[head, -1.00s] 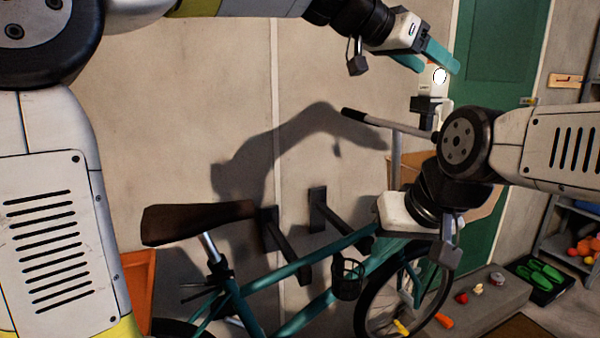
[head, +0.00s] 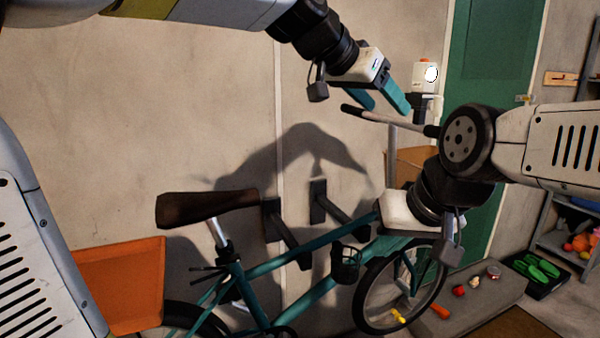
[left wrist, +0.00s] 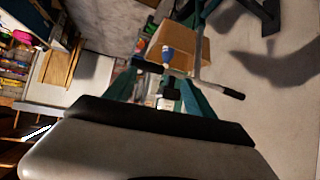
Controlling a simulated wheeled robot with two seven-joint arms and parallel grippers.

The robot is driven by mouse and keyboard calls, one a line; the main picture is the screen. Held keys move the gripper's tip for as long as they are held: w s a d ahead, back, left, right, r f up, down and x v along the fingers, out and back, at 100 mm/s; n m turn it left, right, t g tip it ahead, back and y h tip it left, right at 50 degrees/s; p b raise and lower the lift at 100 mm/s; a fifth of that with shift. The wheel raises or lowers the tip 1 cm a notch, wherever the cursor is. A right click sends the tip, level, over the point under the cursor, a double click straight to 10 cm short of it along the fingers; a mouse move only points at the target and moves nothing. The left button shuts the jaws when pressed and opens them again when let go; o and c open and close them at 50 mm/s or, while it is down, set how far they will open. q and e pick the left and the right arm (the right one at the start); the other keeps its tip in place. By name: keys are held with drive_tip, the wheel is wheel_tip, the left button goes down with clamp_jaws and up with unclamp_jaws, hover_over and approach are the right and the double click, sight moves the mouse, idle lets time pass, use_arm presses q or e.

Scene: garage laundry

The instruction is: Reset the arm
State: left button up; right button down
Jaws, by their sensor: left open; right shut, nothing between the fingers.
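My left gripper (head: 387,107) is high up in the head view, in front of the wall and just above the bicycle's handlebar. Its two teal fingers are apart with nothing between them. In the left wrist view the spread fingers (left wrist: 158,98) also show empty. My right gripper (head: 402,214) is lower, in front of the bicycle's front half.
A teal bicycle (head: 262,270) with a brown saddle (head: 205,207) stands by the wall on dark brackets (head: 318,200). An orange bin (head: 125,285) is at left. A cardboard box (head: 410,163), green door (head: 490,60) and grey step (head: 478,300) with small items are at right.

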use_arm(q)
drive_tip(key=s+a+f+n+y, duration=0.2)
drive_tip(key=s+a+f+n, duration=0.1)
drive_tip(key=a+f, duration=0.4)
drive_tip(key=s+a+f+n+y, duration=0.2)
drive_tip(key=s+a+f, duration=0.4)
drive_tip(key=a, duration=0.6)
drive_tip(key=s+a+f+n+y, duration=0.3)
drive_tip(key=s+a+f+n, duration=0.2)
drive_tip(key=a+f, duration=0.3)
drive_tip(key=shift+s+a+f, duration=0.25)
drive_tip(key=shift+a, duration=1)
